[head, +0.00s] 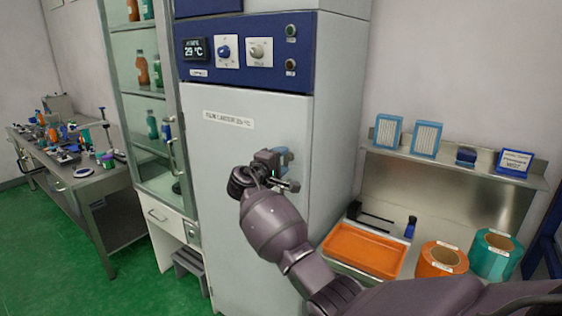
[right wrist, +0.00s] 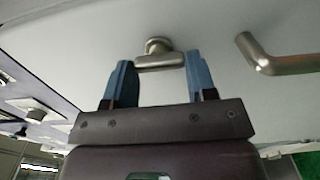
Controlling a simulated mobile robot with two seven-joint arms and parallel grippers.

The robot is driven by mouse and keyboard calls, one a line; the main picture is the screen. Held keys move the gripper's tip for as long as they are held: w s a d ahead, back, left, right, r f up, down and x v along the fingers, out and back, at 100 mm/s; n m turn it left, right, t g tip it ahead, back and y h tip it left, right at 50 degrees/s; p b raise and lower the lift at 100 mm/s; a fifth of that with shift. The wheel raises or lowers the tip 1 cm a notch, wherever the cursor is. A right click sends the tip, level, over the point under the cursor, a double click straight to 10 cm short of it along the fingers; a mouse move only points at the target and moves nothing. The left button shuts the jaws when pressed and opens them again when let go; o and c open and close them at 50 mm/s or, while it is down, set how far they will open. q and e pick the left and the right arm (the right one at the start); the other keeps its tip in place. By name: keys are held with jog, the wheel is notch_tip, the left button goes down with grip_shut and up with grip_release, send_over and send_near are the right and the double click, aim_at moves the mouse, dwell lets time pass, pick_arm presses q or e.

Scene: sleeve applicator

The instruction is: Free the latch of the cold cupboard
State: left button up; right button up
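The cold cupboard (head: 225,170) is a tall pale cabinet with a blue control panel (head: 245,50) above its door. In the right wrist view, the latch (right wrist: 160,62) is a short metal bar on a round stem on the pale door. My right gripper (head: 281,161) is at the right side of the door. In the right wrist view, its blue fingers (right wrist: 161,80) are apart, one on each side of the bar; contact is unclear. The gripper hides the latch in the head view. A bent metal handle (right wrist: 275,62) is to the right in the wrist view. My left gripper is not in view.
A glass-fronted cabinet (head: 152,195) stands left of the cupboard, with a cluttered bench (head: 100,205) beyond. To the right, a steel counter holds an orange tray (head: 362,250), an orange container (head: 441,262) and a teal container (head: 495,255). Green floor (head: 60,270) is clear at front left.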

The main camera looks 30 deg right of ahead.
jog(key=o, duration=0.4)
jog(key=b+v, duration=0.2)
jog(key=v, duration=0.8)
jog(key=shift+s+a, duration=0.15)
jog(key=shift+a, duration=0.2)
